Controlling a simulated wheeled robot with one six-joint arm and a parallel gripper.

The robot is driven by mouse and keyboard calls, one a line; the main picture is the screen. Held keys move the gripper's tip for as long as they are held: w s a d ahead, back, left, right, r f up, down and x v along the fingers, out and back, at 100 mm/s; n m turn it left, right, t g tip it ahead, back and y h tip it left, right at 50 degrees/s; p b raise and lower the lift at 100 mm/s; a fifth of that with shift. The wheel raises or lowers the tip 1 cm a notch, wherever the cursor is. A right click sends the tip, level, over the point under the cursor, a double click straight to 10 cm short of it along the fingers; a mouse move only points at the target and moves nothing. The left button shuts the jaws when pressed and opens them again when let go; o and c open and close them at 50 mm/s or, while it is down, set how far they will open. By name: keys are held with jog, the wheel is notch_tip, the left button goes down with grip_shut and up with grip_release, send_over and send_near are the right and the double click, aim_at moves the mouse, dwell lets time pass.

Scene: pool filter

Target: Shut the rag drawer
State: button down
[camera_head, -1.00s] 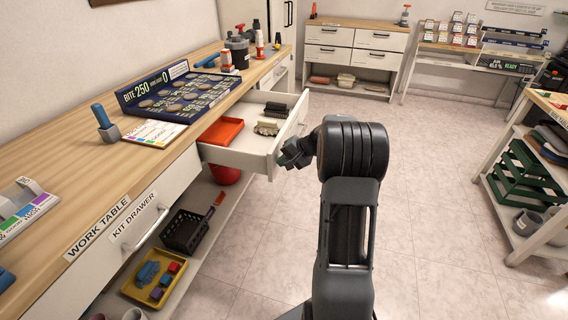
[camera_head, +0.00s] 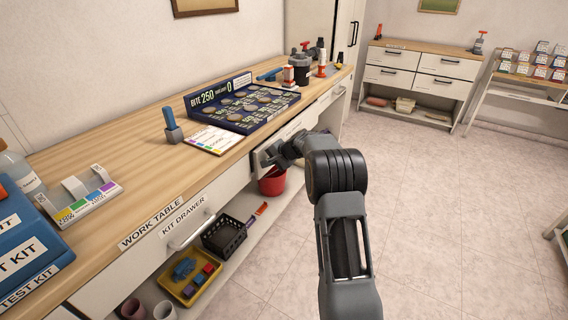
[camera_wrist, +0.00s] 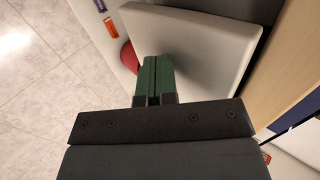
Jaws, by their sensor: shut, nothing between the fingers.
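The rag drawer (camera_head: 257,164) is in the work table, right of the kit drawer. Its white front shows behind my gripper in the head view and as a pale panel (camera_wrist: 215,45) in the wrist view. It sits in or almost in the table; none of its contents show, and I cannot tell if it is fully flush. My gripper (camera_head: 270,153) is at this front, its green fingers (camera_wrist: 154,62) shut and empty. The fingertips are against or very close to the panel. My arm hides part of the front.
The work table (camera_head: 120,212) carries a coin board (camera_head: 245,103), a blue-handled tool (camera_head: 172,125) and a blue test kit (camera_head: 25,250). Below are a red bucket (camera_head: 272,182), a black basket (camera_head: 224,236) and a yellow tray (camera_head: 190,280). The floor to the right is clear.

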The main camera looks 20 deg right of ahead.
jog(key=shift+w+a, duration=0.75)
jog(key=shift+w, duration=0.15)
jog(key=s+d+f+v, duration=0.1)
jog(key=s+f+v, duration=0.1)
jog(key=v, duration=1.1)
jog(key=s+f+n+g+h, duration=0.1)
jog(key=s+f+g, duration=0.1)
jog(key=s+f, duration=0.25)
jog(key=s+a+r+n+h+p, duration=0.1)
jog(key=s+a+r+n+p, duration=0.2)
jog(key=s+r+p, duration=0.3)
jog(key=s+a+r+n+g+h+p, duration=0.1)
jog(key=s+a+r+p, duration=0.4)
jog(key=s+r, duration=0.5)
jog(key=s+a+r+n+h+p, duration=0.2)
jog(key=s+a+r+n+p, duration=0.3)
jog(key=s, duration=0.5)
notch_tip(320, 180, up, 3)
jog(key=p, duration=0.3)
jog(key=shift+s+g+h+p, duration=0.25)
jog(key=shift+g+h+p, duration=0.1)
jog(key=shift+g+h, duration=0.05)
